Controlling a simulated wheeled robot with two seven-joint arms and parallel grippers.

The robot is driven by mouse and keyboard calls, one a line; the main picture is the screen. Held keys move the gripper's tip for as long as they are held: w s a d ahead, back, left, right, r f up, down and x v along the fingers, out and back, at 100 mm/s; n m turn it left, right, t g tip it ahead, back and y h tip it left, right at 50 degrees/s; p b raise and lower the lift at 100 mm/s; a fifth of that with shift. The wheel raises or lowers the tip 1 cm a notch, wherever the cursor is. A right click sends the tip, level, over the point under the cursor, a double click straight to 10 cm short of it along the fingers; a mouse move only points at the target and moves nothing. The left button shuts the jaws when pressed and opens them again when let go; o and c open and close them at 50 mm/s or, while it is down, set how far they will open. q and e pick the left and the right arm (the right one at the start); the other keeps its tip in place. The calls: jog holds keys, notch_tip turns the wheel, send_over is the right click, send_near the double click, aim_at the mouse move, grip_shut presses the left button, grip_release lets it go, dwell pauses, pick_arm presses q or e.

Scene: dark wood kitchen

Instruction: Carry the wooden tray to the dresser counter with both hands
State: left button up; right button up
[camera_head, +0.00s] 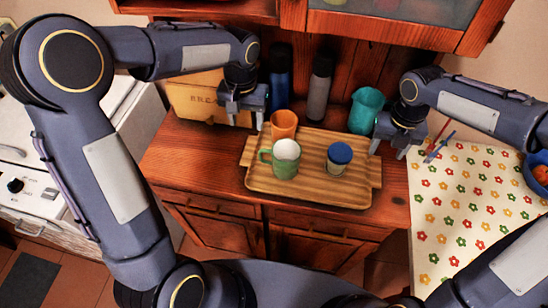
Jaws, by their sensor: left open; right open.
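The wooden tray (310,188) lies flat on the dresser counter (190,150). My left gripper (243,122) is open above the counter near the tray's back left corner, in front of the bread box. My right gripper (387,150) is open just beyond the tray's right side. Neither gripper holds the tray.
A bread box (200,97), a blue bottle (281,80), a grey bottle (319,90) and a teal pitcher (366,108) stand behind the tray. A table with a flowered cloth (465,195) is at right, with a blue bowl (538,172). A white stove (60,180) is at left.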

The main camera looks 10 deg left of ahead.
jog(key=shift+r, duration=1.35)
pick_arm(q)
jog(key=shift+r, duration=0.1)
jog(key=s+a+r+t+h, duration=0.3)
jog(key=s+r, duration=0.4)
jog(key=s, duration=0.7)
pick_arm(e)
jog(key=s+d+r+m+t, duration=0.15)
jog(key=s+r+m, duration=0.25)
jog(key=s+m, duration=0.45)
jog(key=s+d+r+m+t, duration=0.1)
jog(key=s+d+r+m, duration=0.2)
jog(key=s+m, duration=0.55)
pick_arm(q)
jog(key=s+n+t, duration=0.1)
jog(key=s+t, duration=0.1)
jog(key=s, duration=0.7)
jog(key=shift+s+d+f+t+h, duration=0.25)
jog(key=shift+s+f+t+h, duration=0.1)
jog(key=shift+f+h, duration=0.1)
pick_arm(e)
jog(key=s+a+m+t+y, duration=0.1)
jog(key=s+m+y, duration=0.1)
jog(key=m, duration=0.8)
jog(key=s+a+m+t+y, duration=0.1)
jog(key=s+m, duration=0.4)
jog(key=m, duration=0.5)
jog(key=shift+f+m+t+y, duration=0.3)
jog(key=shift+m+t+y, duration=0.1)
jog(key=shift+t, duration=0.15)
